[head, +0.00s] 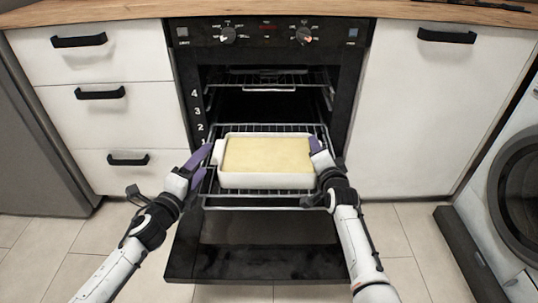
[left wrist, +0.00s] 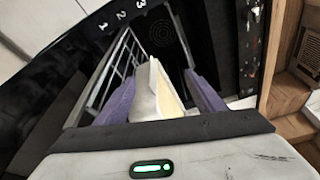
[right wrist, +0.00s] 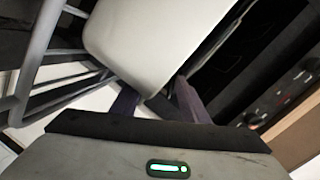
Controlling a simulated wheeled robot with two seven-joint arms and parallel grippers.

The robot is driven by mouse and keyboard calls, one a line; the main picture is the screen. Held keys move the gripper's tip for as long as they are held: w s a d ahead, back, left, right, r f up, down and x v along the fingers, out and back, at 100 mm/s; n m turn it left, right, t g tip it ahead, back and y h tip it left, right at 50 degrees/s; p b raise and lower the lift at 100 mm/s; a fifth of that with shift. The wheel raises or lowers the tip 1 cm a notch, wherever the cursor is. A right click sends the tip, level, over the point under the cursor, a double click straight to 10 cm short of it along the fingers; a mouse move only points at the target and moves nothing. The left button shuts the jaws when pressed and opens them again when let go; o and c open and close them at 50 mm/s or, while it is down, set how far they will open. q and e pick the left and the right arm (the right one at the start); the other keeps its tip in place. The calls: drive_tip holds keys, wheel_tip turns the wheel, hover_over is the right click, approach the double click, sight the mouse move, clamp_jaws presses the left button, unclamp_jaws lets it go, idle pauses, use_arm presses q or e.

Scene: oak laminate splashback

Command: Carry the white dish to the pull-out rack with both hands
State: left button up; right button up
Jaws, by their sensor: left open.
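The white dish (head: 266,181), filled with something pale yellow, sits level on the pull-out rack (head: 258,207) of the open oven. My left gripper (head: 207,160) is open at the dish's left end; in the left wrist view the dish (left wrist: 145,95) shows between its spread purple fingers. My right gripper (head: 317,148) is at the dish's right end. In the right wrist view the dish (right wrist: 150,45) rises just beyond its fingers, which stand apart with a gap between them. Whether either gripper touches the dish is unclear.
The lowered oven door (head: 258,263) lies below the rack. An upper rack (head: 268,85) is inside the oven. White drawers (head: 105,125) stand at the left, a white cupboard (head: 410,120) at the right, and a washing machine (head: 515,190) at the far right.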

drive_tip(key=shift+w+r, duration=0.1)
drive_tip(key=shift+r, duration=0.2)
use_arm(q)
drive_tip(key=v, duration=0.5)
drive_tip(key=shift+s, duration=0.15)
use_arm(e)
drive_tip(key=o, duration=0.9)
drive_tip(key=shift+f, duration=0.1)
drive_tip(key=shift+f, duration=0.1)
drive_tip(key=d, duration=0.7)
drive_tip(key=shift+s+f, duration=0.1)
drive_tip(key=shift+s, duration=0.3)
